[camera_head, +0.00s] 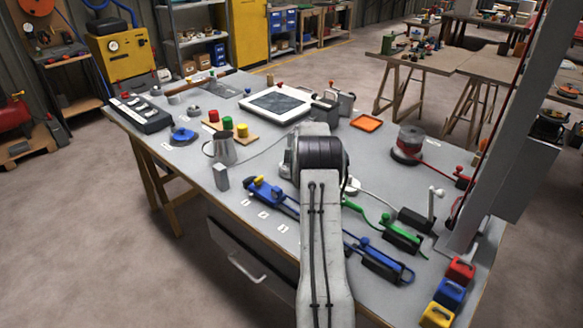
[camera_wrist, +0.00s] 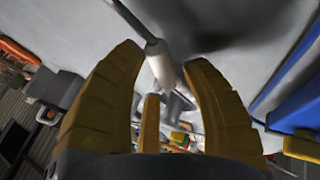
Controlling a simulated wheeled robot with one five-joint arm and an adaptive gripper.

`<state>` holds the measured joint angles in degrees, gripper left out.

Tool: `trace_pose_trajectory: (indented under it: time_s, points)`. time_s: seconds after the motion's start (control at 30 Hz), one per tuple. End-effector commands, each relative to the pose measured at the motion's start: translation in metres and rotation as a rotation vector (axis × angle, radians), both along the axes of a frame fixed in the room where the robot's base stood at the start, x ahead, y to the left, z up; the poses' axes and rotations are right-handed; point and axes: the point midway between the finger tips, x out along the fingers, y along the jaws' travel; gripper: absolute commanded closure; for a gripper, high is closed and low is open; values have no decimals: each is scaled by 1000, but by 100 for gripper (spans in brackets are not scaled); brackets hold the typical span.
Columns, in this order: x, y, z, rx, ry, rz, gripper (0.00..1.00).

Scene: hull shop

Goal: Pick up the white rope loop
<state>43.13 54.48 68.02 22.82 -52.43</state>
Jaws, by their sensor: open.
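In the head view a thin white rope (camera_head: 378,197) runs over the grey table from beside my wrist to a black block (camera_head: 415,220) with a white upright handle. No full loop can be made out; my arm hides part of that area. In the wrist view my gripper (camera_wrist: 164,56) is open, its yellow-brown fingers spread. A pale grey cylinder (camera_wrist: 158,62) on a thin rod shows between the fingertips; I cannot tell whether it belongs to the white rope or whether a finger touches it. In the head view the fingers are hidden behind my wrist.
A green rope piece (camera_head: 398,236) and a blue one (camera_head: 385,262) lie just in front. A blue tool (camera_head: 268,196) lies left of my arm.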

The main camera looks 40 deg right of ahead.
Motion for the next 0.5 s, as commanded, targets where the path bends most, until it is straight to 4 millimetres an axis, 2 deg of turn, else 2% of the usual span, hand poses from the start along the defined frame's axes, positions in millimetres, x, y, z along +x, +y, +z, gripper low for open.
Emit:
trace_pose_trajectory:
  time_s: [0.07,0.43,0.5]
  points:
    - [0,0,0,0,0,0,65]
    - [0,0,0,0,0,0,98]
    - [0,0,0,0,0,0,100]
